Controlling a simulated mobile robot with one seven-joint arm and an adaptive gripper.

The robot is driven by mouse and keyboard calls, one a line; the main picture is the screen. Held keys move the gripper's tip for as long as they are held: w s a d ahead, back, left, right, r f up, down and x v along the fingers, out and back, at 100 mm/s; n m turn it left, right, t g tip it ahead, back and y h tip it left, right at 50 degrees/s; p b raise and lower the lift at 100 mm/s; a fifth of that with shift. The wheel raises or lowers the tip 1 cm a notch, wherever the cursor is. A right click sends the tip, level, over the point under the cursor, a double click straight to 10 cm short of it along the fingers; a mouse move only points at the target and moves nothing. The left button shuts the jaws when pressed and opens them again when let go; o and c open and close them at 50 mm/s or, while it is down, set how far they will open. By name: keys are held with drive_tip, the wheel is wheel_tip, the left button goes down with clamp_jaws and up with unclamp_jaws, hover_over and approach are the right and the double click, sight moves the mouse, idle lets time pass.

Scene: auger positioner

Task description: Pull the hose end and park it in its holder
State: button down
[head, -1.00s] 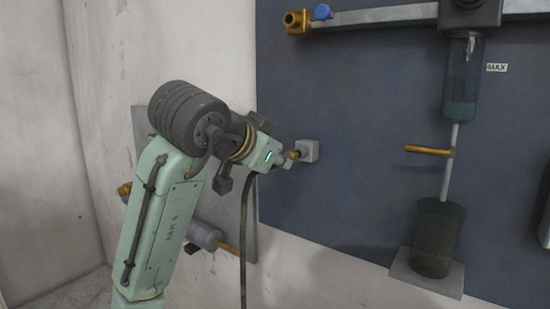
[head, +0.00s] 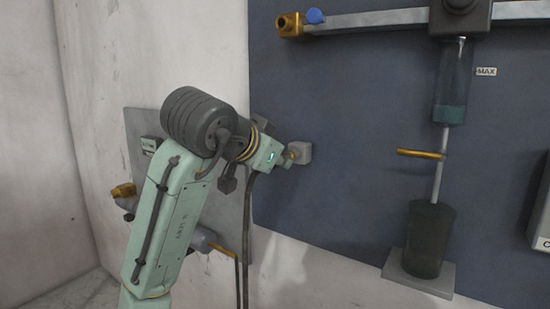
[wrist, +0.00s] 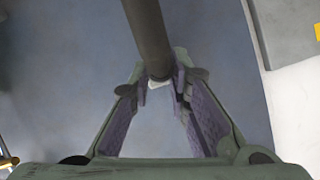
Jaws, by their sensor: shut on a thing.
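My gripper (head: 284,162) is in front of the blue panel, close beside a small grey wall block (head: 304,152) with a brass-coloured fitting (head: 292,153). In the head view I cannot tell whether it touches them. A dark hose (head: 248,215) hangs down below my gripper. In the wrist view a dark round tube (wrist: 148,35), which looks like the hose, runs from the top edge to between my fingertips (wrist: 162,85). The fingers are closed in on it, with a small pale piece showing at its end. I cannot make out which fitting is the holder.
A clear cylinder (head: 455,85), brass handle (head: 420,153) and dark cup (head: 430,238) on a ledge stand to the right. A grey plate with fittings is behind my arm.

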drive_tip(key=c, duration=1.4)
unclamp_jaws()
drive_tip(key=shift+c, duration=0.2)
drive_tip(key=v, duration=1.2)
